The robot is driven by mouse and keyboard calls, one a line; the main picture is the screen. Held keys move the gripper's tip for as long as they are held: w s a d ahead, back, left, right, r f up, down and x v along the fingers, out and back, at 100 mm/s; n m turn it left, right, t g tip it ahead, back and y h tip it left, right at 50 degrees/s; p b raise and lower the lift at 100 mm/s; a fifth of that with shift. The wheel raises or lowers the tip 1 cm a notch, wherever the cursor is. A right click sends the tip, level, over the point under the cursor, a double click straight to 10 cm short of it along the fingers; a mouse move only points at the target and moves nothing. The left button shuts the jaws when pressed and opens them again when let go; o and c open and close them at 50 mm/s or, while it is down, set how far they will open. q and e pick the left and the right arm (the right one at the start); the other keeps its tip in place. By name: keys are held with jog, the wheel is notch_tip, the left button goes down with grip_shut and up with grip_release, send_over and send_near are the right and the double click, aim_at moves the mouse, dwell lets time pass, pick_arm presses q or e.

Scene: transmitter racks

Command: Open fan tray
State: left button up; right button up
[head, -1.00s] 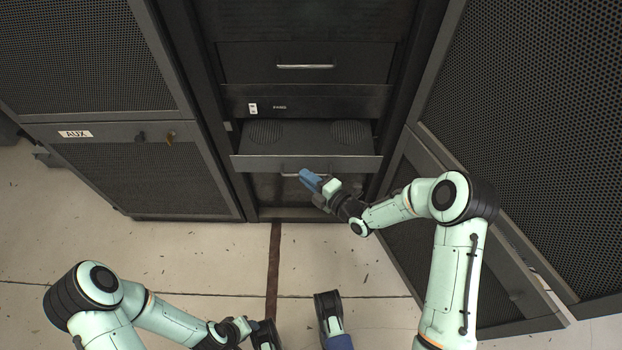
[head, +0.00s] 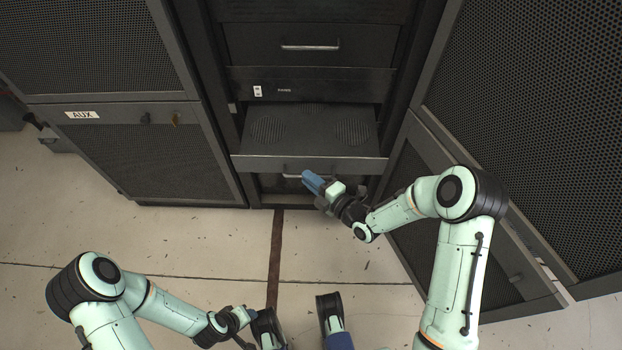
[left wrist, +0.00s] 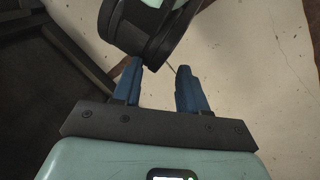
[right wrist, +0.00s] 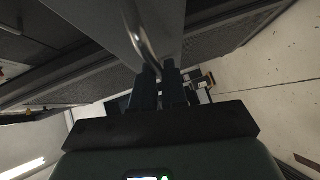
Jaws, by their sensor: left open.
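The fan tray (head: 310,146) is a dark grey drawer with two round fan grilles on top, standing partly out of the rack low in the head view. Its metal bar handle (head: 291,176) shows at its front edge. My right gripper (head: 312,182) is at the handle. In the right wrist view the handle (right wrist: 142,40) runs down between the fingers of my right gripper (right wrist: 159,72), which look closed on it. My left gripper (head: 252,314) is low in the head view, away from the rack. The left wrist view shows its fingers (left wrist: 160,72) apart and empty.
Above the tray are a dark panel (head: 330,86) and a drawer with a handle (head: 310,47). A mesh cabinet labelled AUX (head: 82,115) stands at left, and an angled mesh door (head: 540,120) at right, close to my right arm. The floor (head: 180,245) in front is clear.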

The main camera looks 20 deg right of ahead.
jog(key=o, duration=0.3)
pick_arm(q)
jog(key=shift+s+d+r+g+p, duration=0.15)
jog(key=shift+s+d+r+p, duration=0.1)
jog(key=shift+s+r+p, duration=0.15)
jog(key=shift+s+d+r+g+p, duration=0.15)
jog(key=shift+s+d+r, duration=0.1)
jog(key=shift+s, duration=0.2)
pick_arm(e)
jog(key=v, duration=1.3)
jog(key=shift+s, duration=0.25)
pick_arm(q)
jog(key=shift+a, duration=0.1)
